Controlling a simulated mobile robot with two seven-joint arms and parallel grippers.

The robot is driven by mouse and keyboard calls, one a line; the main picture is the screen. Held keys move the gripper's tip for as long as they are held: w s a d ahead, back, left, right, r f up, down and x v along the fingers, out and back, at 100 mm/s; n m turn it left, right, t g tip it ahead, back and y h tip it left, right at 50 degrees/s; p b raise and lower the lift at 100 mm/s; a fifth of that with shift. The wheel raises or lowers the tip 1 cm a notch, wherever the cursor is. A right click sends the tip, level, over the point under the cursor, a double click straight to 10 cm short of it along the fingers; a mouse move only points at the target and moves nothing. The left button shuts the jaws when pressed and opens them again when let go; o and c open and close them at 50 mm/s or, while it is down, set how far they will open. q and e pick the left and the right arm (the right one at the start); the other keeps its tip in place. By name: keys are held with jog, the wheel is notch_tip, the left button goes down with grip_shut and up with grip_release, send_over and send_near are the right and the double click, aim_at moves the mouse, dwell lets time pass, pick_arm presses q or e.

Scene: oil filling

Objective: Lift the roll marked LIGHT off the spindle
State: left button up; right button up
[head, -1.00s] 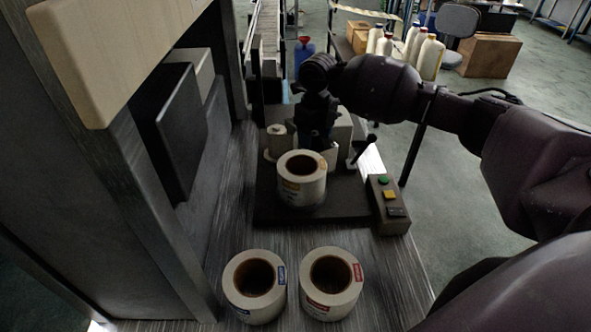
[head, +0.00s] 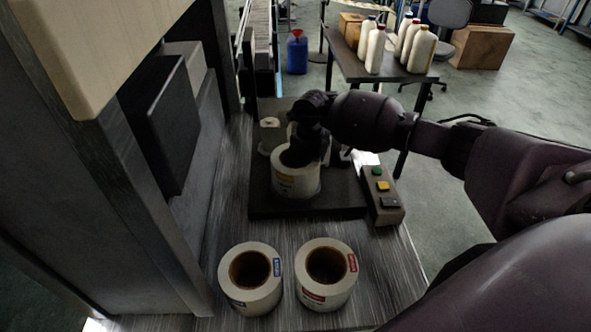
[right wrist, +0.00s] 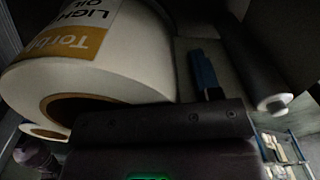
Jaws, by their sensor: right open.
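The LIGHT roll (head: 296,187), white with a yellow label and a brown core, stands upright on the dark base plate (head: 335,202) of the machine. In the right wrist view the roll (right wrist: 120,65) fills the upper left, and its label reads LIGHT OIL. My right gripper (head: 308,152) is at the roll's top right side in the head view, covering part of its rim and core. It is open. Its fingertips are not clearly seen, so contact with the roll cannot be told. The spindle is hidden. My left gripper is not in view.
Two more white rolls, one with a blue label (head: 250,290) and one with a red label (head: 327,290), stand in front. A button box (head: 382,194) is right of the base plate. A dark panelled cabinet is on the left. Several bottles stand on a table behind.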

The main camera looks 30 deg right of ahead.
grip_shut()
jog(key=shift+r, duration=0.1)
dwell(0.4)
